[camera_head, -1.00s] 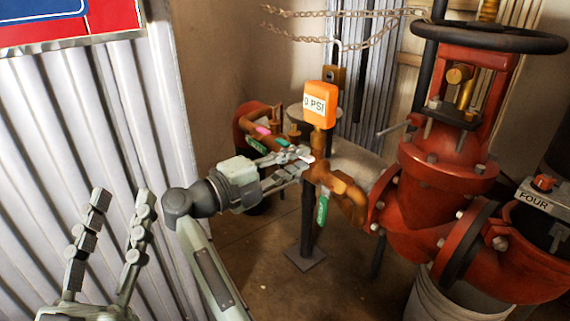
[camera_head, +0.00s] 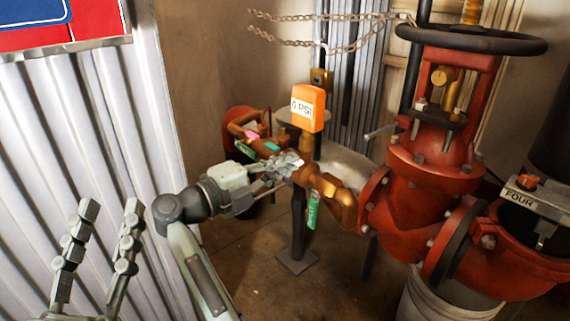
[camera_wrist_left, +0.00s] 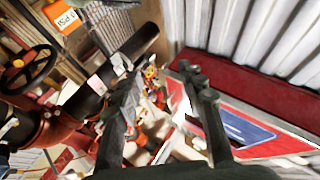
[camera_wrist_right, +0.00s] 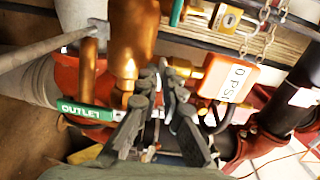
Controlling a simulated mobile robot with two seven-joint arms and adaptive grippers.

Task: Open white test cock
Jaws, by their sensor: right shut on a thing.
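My right gripper (camera_head: 290,164) is at the brass pipe assembly (camera_head: 318,182), just below the orange gauge (camera_head: 307,107) marked 0 PSI. Its fingers are closed together at the small test cocks, shut on what looks like the white test cock. In the right wrist view the fingers (camera_wrist_right: 160,80) meet beside the brass body, and a small whitish piece (camera_wrist_right: 158,113) shows between them. The fingers hide most of the cock, so its handle angle cannot be told. My left gripper (camera_head: 100,225) is open and empty at the lower left, away from the pipes.
A green OUTLET tag (camera_wrist_right: 87,110) hangs beside the right fingers. A red valve (camera_head: 428,165) with a black handwheel (camera_head: 470,40) stands at right. Chains (camera_head: 320,42) hang behind. A corrugated metal wall (camera_head: 95,130) is close by the left gripper.

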